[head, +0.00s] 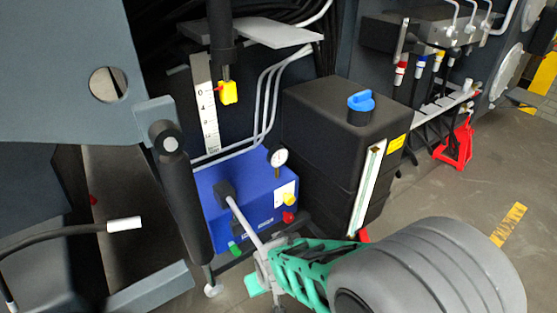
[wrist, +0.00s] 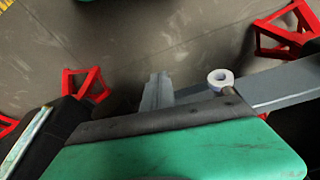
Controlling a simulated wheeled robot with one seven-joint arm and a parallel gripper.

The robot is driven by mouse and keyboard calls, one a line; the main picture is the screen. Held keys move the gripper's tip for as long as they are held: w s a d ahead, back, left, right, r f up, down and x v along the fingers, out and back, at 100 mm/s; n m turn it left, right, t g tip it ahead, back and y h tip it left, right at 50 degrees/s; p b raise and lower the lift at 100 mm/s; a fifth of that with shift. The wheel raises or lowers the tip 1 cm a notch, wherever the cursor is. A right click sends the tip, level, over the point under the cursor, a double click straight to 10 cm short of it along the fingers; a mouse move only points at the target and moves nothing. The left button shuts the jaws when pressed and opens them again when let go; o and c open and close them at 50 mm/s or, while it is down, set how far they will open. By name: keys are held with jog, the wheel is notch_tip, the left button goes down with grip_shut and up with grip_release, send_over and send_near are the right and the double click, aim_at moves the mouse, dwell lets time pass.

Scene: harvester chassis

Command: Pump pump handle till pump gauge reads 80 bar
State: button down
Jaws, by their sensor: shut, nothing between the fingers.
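The pump is a blue box (head: 225,183) on the floor at the centre of the head view. The round white pump gauge (head: 279,157) stands on its top right; its needle is too small to read. The pump handle (head: 242,219) is a grey bar slanting down to the right from a black mount on the box front. My green and black gripper (head: 262,264) is at the bar's lower end, with its fingers shut and empty. I cannot tell whether they touch the bar. The wrist view shows no clear fingertips, gauge or handle.
A black tank (head: 320,130) with a blue cap (head: 361,101) stands right of the pump. A dark cylinder (head: 184,200) hangs just left of it. Yellow (head: 289,199), red (head: 289,217) and green (head: 235,248) fittings stick out of the box. Red stands (wrist: 288,38) rest on the floor.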

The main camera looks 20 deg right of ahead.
notch_tip(320, 180, up, 12)
jog(key=p, duration=1.1)
jog(key=shift+s+r, duration=0.1)
